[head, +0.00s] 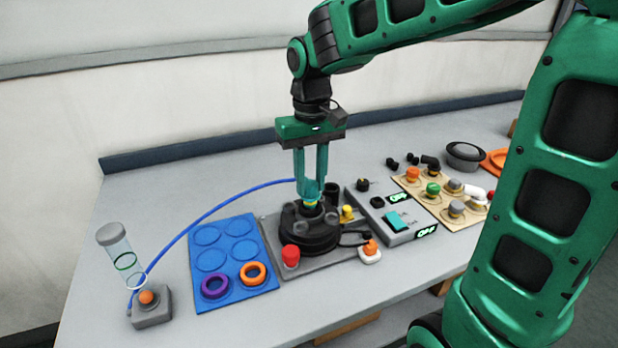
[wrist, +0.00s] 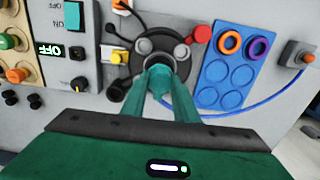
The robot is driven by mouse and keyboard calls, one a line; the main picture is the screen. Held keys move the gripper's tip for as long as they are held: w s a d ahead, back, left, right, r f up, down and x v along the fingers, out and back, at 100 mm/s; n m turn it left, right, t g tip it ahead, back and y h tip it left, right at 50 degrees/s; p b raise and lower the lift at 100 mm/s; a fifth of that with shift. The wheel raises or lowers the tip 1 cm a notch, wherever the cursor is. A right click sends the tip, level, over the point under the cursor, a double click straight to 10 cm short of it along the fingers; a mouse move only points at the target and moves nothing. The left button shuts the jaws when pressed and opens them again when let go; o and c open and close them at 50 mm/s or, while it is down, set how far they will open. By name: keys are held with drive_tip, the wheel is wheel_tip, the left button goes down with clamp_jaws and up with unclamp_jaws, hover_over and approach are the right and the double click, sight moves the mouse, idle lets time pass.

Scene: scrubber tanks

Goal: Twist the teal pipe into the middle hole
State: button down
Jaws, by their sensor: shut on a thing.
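My gripper (head: 312,186) points straight down over the round black base (head: 318,240) on the bench. Its teal fingers are shut on the teal pipe (head: 311,195), which stands upright at the middle of the base. The middle hole is hidden under the pipe and fingers, so I cannot tell how deep the pipe sits. In the wrist view the fingertips (wrist: 160,70) meet at the centre of the same black base (wrist: 142,47).
The base stands on a grey plate with a red knob (head: 290,255) and a yellow knob (head: 347,213). A blue tray (head: 205,300) holds a purple and an orange ring. A switch box (head: 412,236) stands right. A blue hose (head: 215,208) arcs behind the tray.

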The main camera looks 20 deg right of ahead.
drive_tip(key=shift+f, duration=1)
idle(1.3)
drive_tip(key=c, duration=1.3)
unclamp_jaws()
drive_tip(key=shift+c, duration=0.2)
drive_tip(key=shift+o, duration=0.7)
drive_tip(key=o, duration=0.8)
drive_tip(key=shift+c, duration=0.2)
drive_tip(key=shift+r, duration=0.1)
drive_tip(key=shift+r, duration=3.45)
drive_tip(key=shift+c, duration=0.4)
